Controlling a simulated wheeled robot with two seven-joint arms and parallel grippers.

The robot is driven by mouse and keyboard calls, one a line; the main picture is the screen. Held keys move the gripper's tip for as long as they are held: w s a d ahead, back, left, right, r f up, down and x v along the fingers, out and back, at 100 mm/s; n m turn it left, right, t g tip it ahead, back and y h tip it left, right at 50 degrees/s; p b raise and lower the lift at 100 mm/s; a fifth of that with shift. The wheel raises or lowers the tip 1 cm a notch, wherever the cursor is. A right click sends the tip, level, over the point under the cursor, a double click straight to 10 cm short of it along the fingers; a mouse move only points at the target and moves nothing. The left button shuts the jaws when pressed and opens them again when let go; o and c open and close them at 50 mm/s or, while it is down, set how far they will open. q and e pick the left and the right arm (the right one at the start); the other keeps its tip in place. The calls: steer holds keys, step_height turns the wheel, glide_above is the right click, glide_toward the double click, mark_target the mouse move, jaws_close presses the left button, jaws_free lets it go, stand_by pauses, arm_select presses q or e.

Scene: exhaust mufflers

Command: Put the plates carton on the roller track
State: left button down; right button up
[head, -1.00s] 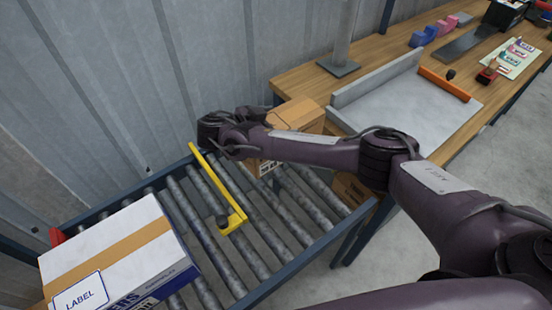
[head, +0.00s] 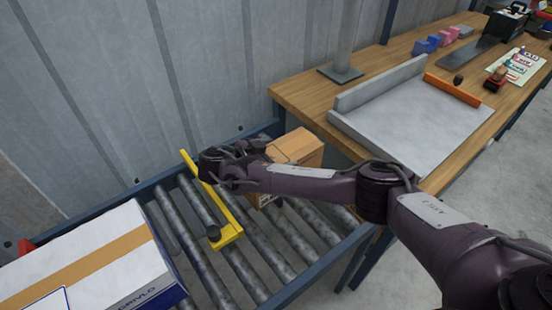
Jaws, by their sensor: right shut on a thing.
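The brown plates carton (head: 297,146) is over the right part of the roller track (head: 268,258), behind my right arm. Its top and a strip of its side below the arm show, but its print cannot be read. My right gripper (head: 256,151) is at the carton's left side and shut on it. The fingertips are partly hidden by the gripper's own body. I cannot tell whether the carton's bottom touches the rollers. My left gripper is out of view.
A yellow stop bar (head: 228,236) crosses the rollers left of the carton. A large white carton (head: 100,262) with tan tape lies on the track at the left. A wooden bench (head: 305,98) with a grey tray (head: 420,125) stands at the right. A ribbed metal wall is behind.

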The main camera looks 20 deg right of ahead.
steer(key=shift+r, duration=0.15)
steer(key=o, duration=1.8)
steer(key=shift+c, duration=0.2)
steer(key=shift+s+a, duration=0.1)
steer(key=p+v, duration=0.9)
steer(key=v, duration=0.1)
steer(key=shift+s+a+r, duration=0.1)
steer(key=shift+a+r, duration=0.15)
steer(key=shift+r, duration=0.1)
steer(key=shift+s+a, duration=0.2)
steer(key=shift+a, duration=0.35)
